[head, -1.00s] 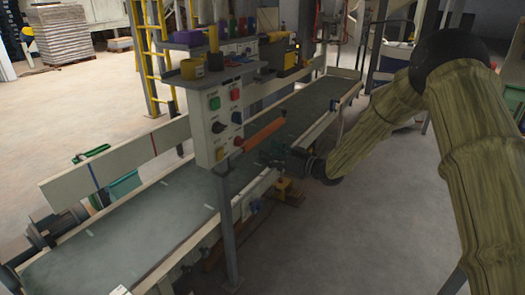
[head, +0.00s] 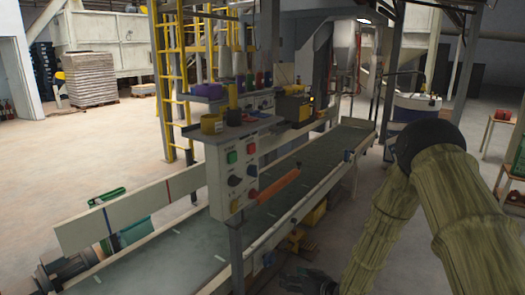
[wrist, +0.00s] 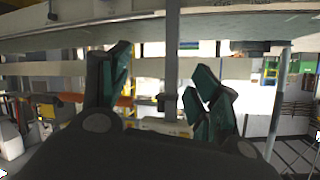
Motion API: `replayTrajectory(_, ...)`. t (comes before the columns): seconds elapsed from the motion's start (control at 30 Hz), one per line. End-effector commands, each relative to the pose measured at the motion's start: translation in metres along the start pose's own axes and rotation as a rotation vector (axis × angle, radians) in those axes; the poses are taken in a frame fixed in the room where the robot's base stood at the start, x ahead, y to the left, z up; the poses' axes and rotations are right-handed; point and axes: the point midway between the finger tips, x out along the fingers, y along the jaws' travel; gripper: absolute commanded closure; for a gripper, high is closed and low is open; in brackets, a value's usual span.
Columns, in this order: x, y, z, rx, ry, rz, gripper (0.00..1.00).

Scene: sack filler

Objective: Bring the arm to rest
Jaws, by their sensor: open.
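My gripper (head: 308,281) is at the bottom edge of the head view, low beside the near side of the conveyor (head: 188,240). My sleeved arm comes down to it from the right. In the wrist view my gripper (wrist: 160,90) shows two dark fingers with teal pads, spread well apart, with nothing held between them. A grey post (wrist: 171,60) shows behind the gap between the fingers. I cannot tell how far it is from them.
A control panel (head: 230,180) with several buttons and an orange bar (head: 279,188) stands over the conveyor. Yellow feet (head: 315,214) show under the conveyor. Open floor (head: 355,215) lies between conveyor and arm.

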Motion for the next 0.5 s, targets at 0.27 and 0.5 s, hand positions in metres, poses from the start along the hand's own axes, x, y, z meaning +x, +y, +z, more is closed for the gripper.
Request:
replayTrajectory(0.27,-0.068,-0.019,0.149,0.157,-0.293,0.182,0.38)
replayTrajectory(0.5,-0.155,-0.047,0.253,0.262,-0.556,0.329,0.38)
